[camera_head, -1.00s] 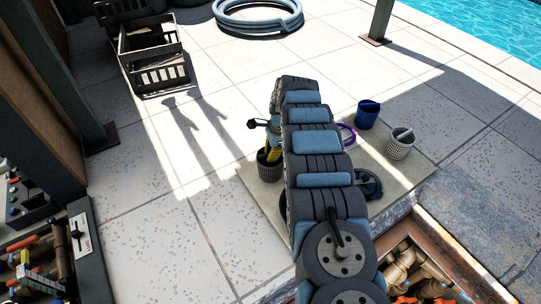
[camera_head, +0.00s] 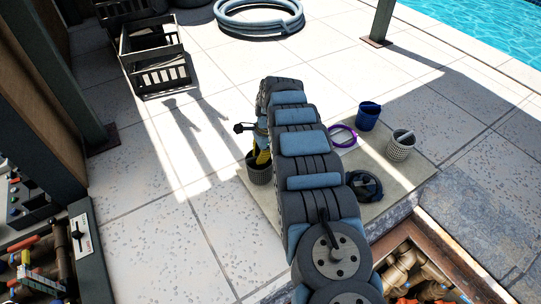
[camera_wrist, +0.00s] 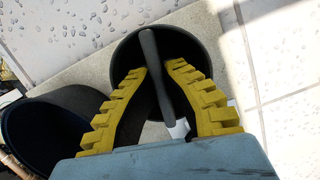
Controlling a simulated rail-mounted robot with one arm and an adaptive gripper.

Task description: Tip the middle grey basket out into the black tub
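My gripper (camera_head: 262,156) shows its yellow fingers at a dark grey basket (camera_head: 258,174), left of my arm. In the wrist view my gripper (camera_wrist: 158,69) is open, its fingertips over a round dark container (camera_wrist: 126,50). A grey bar (camera_wrist: 152,62) with a white end runs between the fingers, with a gap visible. I cannot tell whether it is a handle or a loose tool. A larger black tub-like vessel (camera_wrist: 62,112) stands left of it in the wrist view. A lighter grey basket (camera_head: 401,150) stands at right. My arm may hide another basket.
An open pit with pipes (camera_head: 405,270) lies in front. Dark crates (camera_head: 155,60) and a hose coil (camera_head: 260,18) stand farther back.

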